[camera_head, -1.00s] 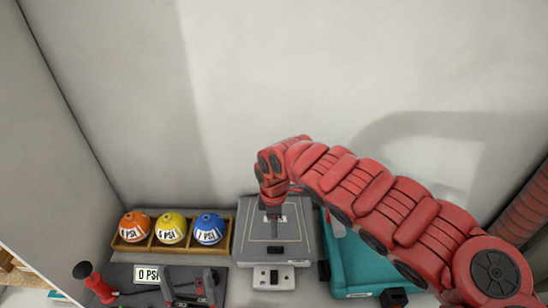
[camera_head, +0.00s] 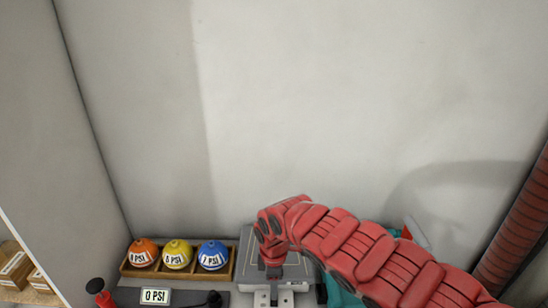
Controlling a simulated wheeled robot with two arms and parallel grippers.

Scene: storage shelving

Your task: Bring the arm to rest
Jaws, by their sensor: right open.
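My right arm (camera_head: 350,246) is red and segmented. It reaches in from the lower right and bends down at its end. My right gripper (camera_head: 273,271) points down over the front part of a grey box-shaped device (camera_head: 298,271). Its fingers are small and dark here. It is open, and I see nothing held in it. I cannot tell how high it is above the device. My left gripper is not in view.
Orange (camera_head: 142,252), yellow (camera_head: 177,254) and blue (camera_head: 212,255) balls with PSI labels sit in a wooden tray (camera_head: 124,271). A "0 PSI" sign (camera_head: 156,296) and a red handle (camera_head: 104,299) are in front. A teal case (camera_head: 342,292) is partly hidden by my arm.

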